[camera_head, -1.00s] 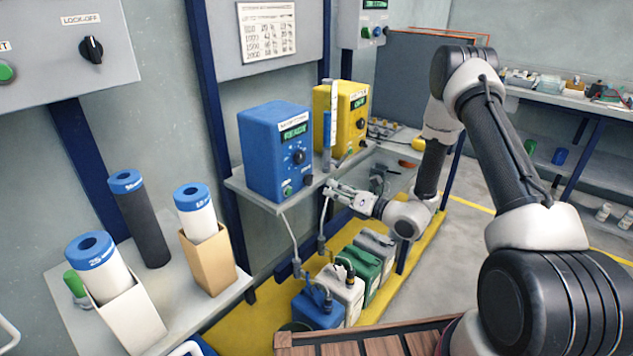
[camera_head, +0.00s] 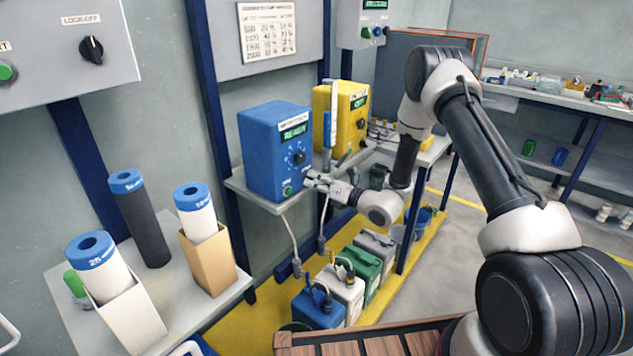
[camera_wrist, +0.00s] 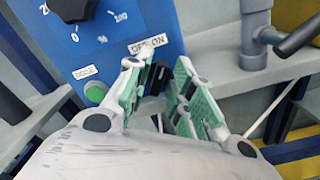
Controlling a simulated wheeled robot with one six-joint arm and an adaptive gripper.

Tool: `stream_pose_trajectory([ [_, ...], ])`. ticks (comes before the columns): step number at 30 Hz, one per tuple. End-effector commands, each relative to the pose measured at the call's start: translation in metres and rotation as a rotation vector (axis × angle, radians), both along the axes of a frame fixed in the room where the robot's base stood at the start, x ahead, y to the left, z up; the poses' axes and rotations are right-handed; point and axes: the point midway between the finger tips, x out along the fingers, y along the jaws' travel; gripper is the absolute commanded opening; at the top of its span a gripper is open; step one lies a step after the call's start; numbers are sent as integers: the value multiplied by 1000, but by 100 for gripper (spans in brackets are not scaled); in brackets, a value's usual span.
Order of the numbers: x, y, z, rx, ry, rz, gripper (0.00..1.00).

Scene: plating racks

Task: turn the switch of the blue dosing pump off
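The blue dosing pump (camera_head: 262,155) stands on a wall shelf, its front facing right, with a lit green display, a dial and a green button. In the wrist view, the pump's face (camera_wrist: 125,15) shows an OFF/ON label (camera_wrist: 147,43) and a green button (camera_wrist: 95,92) beside a DOSE label. My gripper (camera_head: 310,178) is at the lower right of the pump's front. In the wrist view, my gripper (camera_wrist: 160,70) has its two green-padded fingers apart, just below the label. A dark part, seemingly the switch (camera_wrist: 159,78), shows between them, partly hidden; its position cannot be told.
A yellow pump (camera_head: 350,112) stands to the right on the shelf. Grey pipework (camera_wrist: 262,42) lies right of the fingers in the wrist view. Hoses hang below toward several canisters (camera_head: 318,308). Tubes in holders stand on a table (camera_head: 85,322) at the left.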

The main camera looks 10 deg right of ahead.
Motion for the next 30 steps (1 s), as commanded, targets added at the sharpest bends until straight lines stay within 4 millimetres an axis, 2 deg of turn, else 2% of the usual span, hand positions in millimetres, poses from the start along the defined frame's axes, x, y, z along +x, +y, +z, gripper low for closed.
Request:
stream_pose_trajectory([
  [1, 0, 0, 0, 0, 0, 0, 8],
  [3, 0, 0, 0, 0, 0, 0, 0],
  [17, 0, 0, 0, -45, -44, -1, 0],
  [30, -2, 2, 1, -290, -291, 0, 0],
])
